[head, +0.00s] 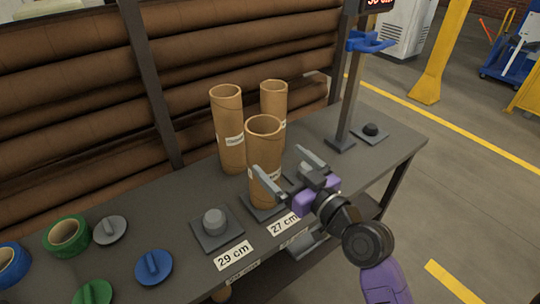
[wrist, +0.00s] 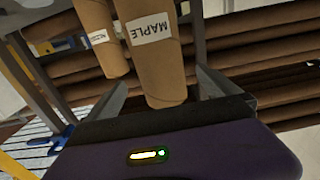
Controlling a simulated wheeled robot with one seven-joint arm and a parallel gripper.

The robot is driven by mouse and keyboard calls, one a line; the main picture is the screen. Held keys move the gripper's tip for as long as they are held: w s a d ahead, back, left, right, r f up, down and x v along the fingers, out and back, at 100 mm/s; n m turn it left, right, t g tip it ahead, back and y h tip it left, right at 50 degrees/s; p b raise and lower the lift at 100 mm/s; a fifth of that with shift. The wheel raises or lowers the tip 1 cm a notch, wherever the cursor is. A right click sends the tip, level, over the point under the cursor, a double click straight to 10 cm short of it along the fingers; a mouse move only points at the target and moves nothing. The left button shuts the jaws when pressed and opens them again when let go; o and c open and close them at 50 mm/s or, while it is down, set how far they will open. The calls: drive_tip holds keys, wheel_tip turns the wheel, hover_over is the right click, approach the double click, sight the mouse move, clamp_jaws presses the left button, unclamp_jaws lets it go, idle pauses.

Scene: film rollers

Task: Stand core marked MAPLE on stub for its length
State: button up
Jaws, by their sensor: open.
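The core marked MAPLE (wrist: 158,55) is a brown cardboard tube with a white label, large in the wrist view, where the label reads upside down. It appears to be the front core (head: 264,140) in the head view. It stands upright over the plate behind the 27 cm label (head: 283,224); whether a stub is inside it is hidden. My gripper (head: 277,158) is open, its fingers on either side of the core, with one finger crossing in front of it in the head view. The stub (head: 214,221) behind the 29 cm label (head: 234,255) is bare.
Two more labelled cores stand behind, one left (head: 228,135) and one at the back (head: 273,92). Tape rolls (head: 66,237) and blue, grey and green caps lie at left.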

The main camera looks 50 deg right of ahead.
drive_tip(key=shift+b+v, duration=0.45)
drive_tip(key=shift+v, duration=1.75)
drive_tip(key=s+a+f+g+y, duration=0.1)
drive_tip(key=s+a+f+g, duration=0.1)
drive_tip(key=s+a+f, duration=0.75)
drive_tip(key=s+a+n+y, duration=0.3)
drive_tip(key=s+a+y, duration=0.1)
drive_tip(key=s+a, duration=0.5)
drive_tip(key=shift+s+a+r+g, duration=0.15)
drive_tip(key=shift+s+a+g, duration=0.2)
drive_tip(key=shift+s, duration=0.4)
